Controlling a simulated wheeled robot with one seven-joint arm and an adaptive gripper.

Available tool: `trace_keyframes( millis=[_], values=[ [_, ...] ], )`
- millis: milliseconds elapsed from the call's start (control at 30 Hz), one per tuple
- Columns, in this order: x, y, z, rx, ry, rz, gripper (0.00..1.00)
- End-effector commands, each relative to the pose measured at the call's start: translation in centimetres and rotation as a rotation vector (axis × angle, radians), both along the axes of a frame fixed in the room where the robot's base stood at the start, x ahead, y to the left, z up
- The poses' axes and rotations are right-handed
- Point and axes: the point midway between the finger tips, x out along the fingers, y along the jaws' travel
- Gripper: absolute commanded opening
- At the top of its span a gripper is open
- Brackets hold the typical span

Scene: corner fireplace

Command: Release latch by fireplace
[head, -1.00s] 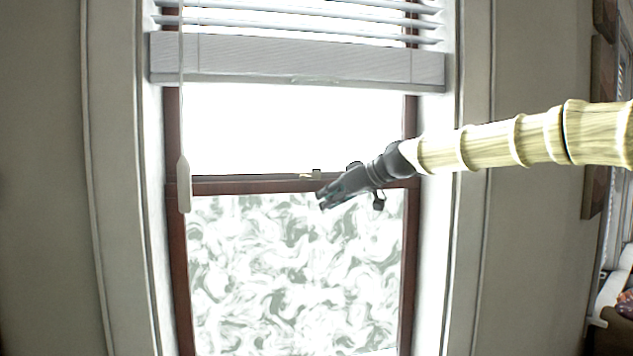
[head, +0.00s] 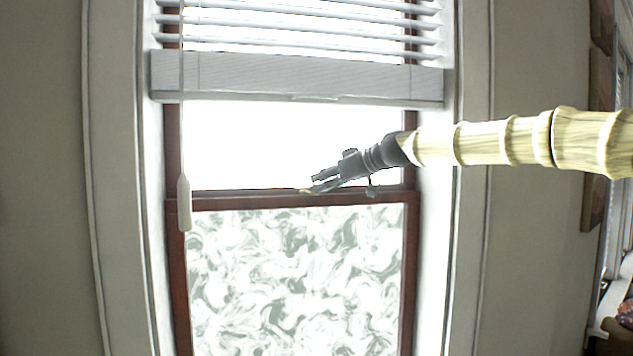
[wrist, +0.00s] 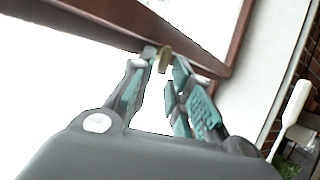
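A small brass-coloured latch (head: 305,191) sits on top of the brown meeting rail (head: 230,201) of the sash window. My gripper (head: 316,183) reaches in from the right, just right of the latch and at rail height. In the wrist view the latch (wrist: 164,58) shows at the rail, just beyond the tips of my gripper (wrist: 164,68). The two fingers are apart with a gap between them, and the gap is empty. The latch looks very near or between the fingertips; I cannot tell whether they touch it. Part of the latch is hidden by the gripper in the head view.
A white blind (head: 290,77) hangs across the upper window. Its wand (head: 184,203) hangs at the left, in front of the frame, and a white wand-like piece also shows at right in the wrist view (wrist: 294,106). The patterned lower pane (head: 290,275) is clear of objects.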

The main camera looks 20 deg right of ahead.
Motion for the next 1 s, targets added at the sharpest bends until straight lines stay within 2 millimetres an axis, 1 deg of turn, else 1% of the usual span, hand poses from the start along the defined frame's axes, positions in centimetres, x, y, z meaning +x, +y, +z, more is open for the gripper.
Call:
trace_keyframes(
  millis=[100, 300, 667, 700, 767, 1000],
  values=[
    [1.1, 0.7, -0.4, 0.0, 0.0, -0.001, 0.19],
    [2.0, 1.4, -0.9, 0.001, 0.001, -0.001, 0.19],
    [2.2, 1.6, -1.1, 0.001, 0.0, 0.0, 0.19],
    [2.2, 1.6, -1.1, 0.001, 0.0, 0.0, 0.11],
    [2.2, 1.6, -1.1, 0.001, 0.0, 0.0, 0.01],
    [2.2, 1.6, -1.1, 0.001, 0.0, -0.003, 0.0]
  ],
)
